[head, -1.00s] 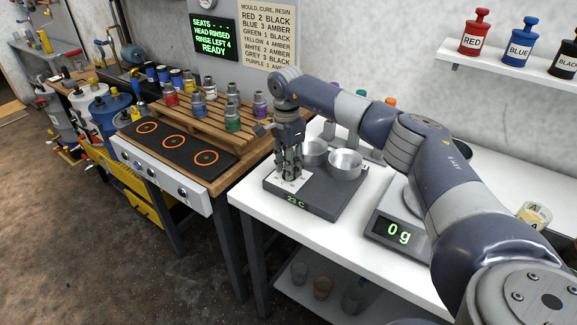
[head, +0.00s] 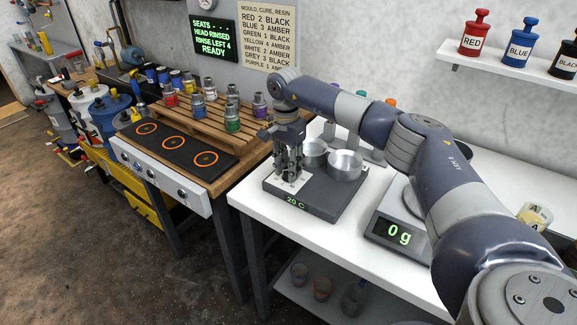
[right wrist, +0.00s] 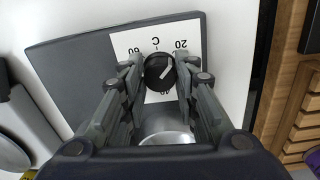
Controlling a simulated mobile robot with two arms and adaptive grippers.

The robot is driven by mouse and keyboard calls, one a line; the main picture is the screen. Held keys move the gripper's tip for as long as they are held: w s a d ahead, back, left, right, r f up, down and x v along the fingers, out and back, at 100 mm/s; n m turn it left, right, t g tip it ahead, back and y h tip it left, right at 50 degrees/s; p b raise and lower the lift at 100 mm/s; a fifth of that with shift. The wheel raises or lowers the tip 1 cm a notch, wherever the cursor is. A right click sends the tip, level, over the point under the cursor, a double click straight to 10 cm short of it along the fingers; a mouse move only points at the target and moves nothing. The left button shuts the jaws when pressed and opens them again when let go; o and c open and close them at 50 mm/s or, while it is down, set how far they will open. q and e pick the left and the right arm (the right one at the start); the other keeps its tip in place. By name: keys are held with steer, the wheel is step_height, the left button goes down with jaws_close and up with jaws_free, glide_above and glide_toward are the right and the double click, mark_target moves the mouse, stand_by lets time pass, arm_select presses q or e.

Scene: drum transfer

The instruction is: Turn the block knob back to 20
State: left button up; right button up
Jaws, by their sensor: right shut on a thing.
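The heating block (head: 325,200) is a dark slab on the white bench, and its front display reads 20 C. Two metal cups (head: 345,164) sit in it. The black block knob (right wrist: 159,72) stands on a white dial plate (right wrist: 215,50) marked 20 and 60 among its numbers. The knob's white pointer line slants toward the 20 mark. My right gripper (head: 289,175) is over the dial, and in the right wrist view its fingers (right wrist: 160,78) are closed on the knob from both sides. The fingers hide the knob in the head view. My left gripper is not in view.
A scale (head: 395,229) reading 0 g is right of the block. A wooden table with a hotplate (head: 172,145) and a slatted rack (head: 205,113) of small bottles is on the left. My right arm spans above the bench.

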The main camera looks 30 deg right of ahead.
steer(key=o, duration=1.1)
steer(key=shift+c, duration=0.2)
steer(key=shift+r, duration=0.15)
step_height(320, 180, up, 12)
steer(key=shift+w, duration=0.25)
steer(key=shift+a, duration=0.1)
